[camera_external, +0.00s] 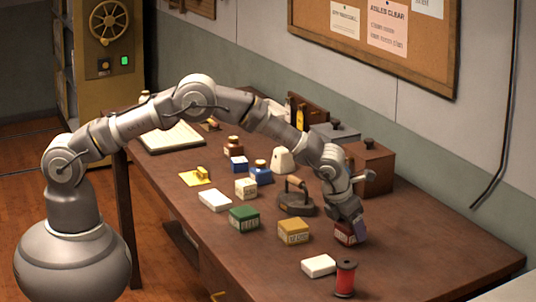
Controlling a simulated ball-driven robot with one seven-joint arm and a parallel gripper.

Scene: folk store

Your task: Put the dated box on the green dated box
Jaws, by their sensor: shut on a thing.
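My gripper (351,226) is at the right part of the table, low over its top, shut on a small dark red box (343,237) with a pale label. The fingers hide part of this box; I cannot tell whether it touches the table. The green dated box (244,219) stands on the table to the left, with a pale label on its front and nothing on top. A mustard-yellow box (293,231) with a label stands between the two, apart from both.
A flat iron (296,199) stands behind the yellow box. A white block (318,265) and a red spool (345,279) are at the front. A white block (214,200) and a cream box (246,188) are near the green box. A brown wooden box (370,168) stands behind my gripper.

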